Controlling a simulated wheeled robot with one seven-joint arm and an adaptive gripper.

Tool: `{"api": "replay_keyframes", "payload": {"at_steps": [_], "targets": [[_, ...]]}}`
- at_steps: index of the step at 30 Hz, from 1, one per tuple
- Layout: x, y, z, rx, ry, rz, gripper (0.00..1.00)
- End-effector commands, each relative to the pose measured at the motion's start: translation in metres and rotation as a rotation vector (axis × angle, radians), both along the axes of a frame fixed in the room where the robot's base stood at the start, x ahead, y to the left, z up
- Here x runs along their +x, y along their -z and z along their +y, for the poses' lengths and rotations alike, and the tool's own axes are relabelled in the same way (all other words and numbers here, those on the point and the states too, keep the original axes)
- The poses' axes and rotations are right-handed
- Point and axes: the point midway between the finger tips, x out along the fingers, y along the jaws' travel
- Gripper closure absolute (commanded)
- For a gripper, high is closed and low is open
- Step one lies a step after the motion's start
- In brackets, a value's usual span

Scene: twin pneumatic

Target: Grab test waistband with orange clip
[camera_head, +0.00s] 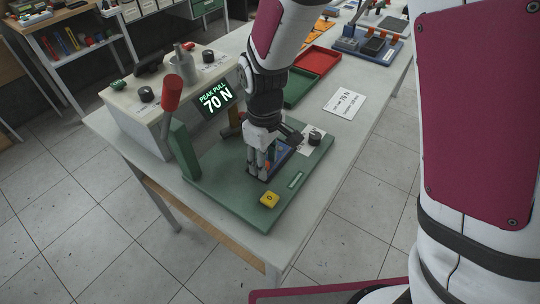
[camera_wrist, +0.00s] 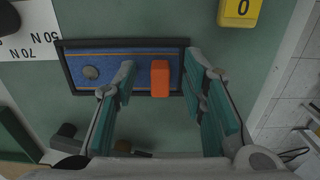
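The test waistband (camera_wrist: 118,59) is a blue strip with a thin orange-brown line and a round grey button. It lies in a dark rectangular frame on the green plate; a bit of blue also shows beside my gripper in the head view (camera_head: 283,156). The orange clip (camera_wrist: 160,79) is a small upright block at the waistband's right part in the wrist view. My gripper (camera_head: 260,164) points down over the frame. In the wrist view its teal-padded fingers (camera_wrist: 162,78) stand apart on either side of the clip, with gaps to both. The clip is hidden in the head view.
A display reading 70 N (camera_head: 215,98) stands behind. Red (camera_head: 317,60) and green trays and a 70 N card (camera_head: 344,103) lie beyond.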

Motion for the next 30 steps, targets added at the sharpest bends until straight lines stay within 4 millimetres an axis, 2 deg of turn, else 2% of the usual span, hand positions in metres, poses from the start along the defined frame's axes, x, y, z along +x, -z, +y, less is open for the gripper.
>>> {"api": "replay_keyframes", "payload": {"at_steps": [1, 6, 20, 26, 30], "targets": [[0.000, 0.000, 0.000, 0.000, 0.000, 0.000, 0.62], [0.000, 0.000, 0.000, 0.000, 0.000, 0.000, 1.00], [0.000, -0.003, 0.000, 0.001, 0.000, -0.001, 1.00], [0.001, -0.019, 0.001, 0.003, 0.000, -0.001, 1.00], [-0.001, -0.039, -0.001, 0.003, 0.001, -0.001, 1.00]]}}
